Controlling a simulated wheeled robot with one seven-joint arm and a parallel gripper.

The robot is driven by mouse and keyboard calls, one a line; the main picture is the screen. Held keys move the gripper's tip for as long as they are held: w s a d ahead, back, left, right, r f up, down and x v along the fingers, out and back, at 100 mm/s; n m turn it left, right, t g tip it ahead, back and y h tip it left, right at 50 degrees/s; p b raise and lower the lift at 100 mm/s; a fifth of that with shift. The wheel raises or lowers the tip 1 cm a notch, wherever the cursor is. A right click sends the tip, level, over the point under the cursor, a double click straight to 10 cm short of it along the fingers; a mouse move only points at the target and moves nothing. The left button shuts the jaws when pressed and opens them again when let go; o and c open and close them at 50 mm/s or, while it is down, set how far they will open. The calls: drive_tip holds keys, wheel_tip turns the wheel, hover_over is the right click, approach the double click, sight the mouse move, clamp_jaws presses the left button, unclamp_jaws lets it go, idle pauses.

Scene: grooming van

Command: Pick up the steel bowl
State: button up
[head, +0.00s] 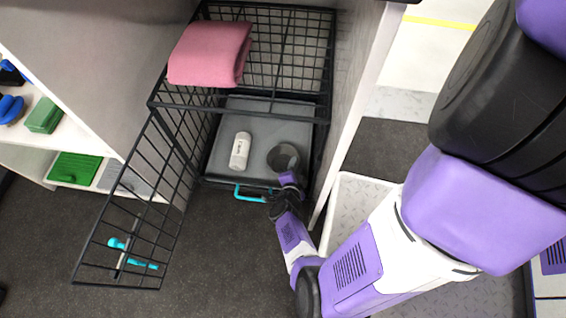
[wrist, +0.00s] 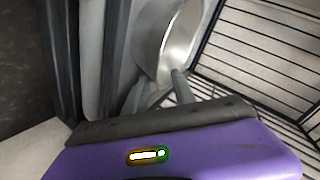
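The steel bowl (head: 283,157) is a round grey bowl on the right front part of the grey tray (head: 264,128) inside the black wire crate (head: 325,70). In the wrist view the bowl (wrist: 183,42) shows shiny and large just beyond the fingers. My gripper (wrist: 158,90) has its two fingers apart, with the near wall of the bowl reaching in between them. Contact with the rim is not clear. In the head view my gripper (head: 288,178) is at the bowl's front edge, and my wrist hides part of that area.
A white bottle (head: 240,150) lies on the tray left of the bowl. A folded pink towel (head: 210,53) rests on top of the crate. The wire door (head: 130,215) stands open to the left. A panel (head: 350,110) stands close on the right.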

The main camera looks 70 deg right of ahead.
clamp_jaws()
idle(1.3)
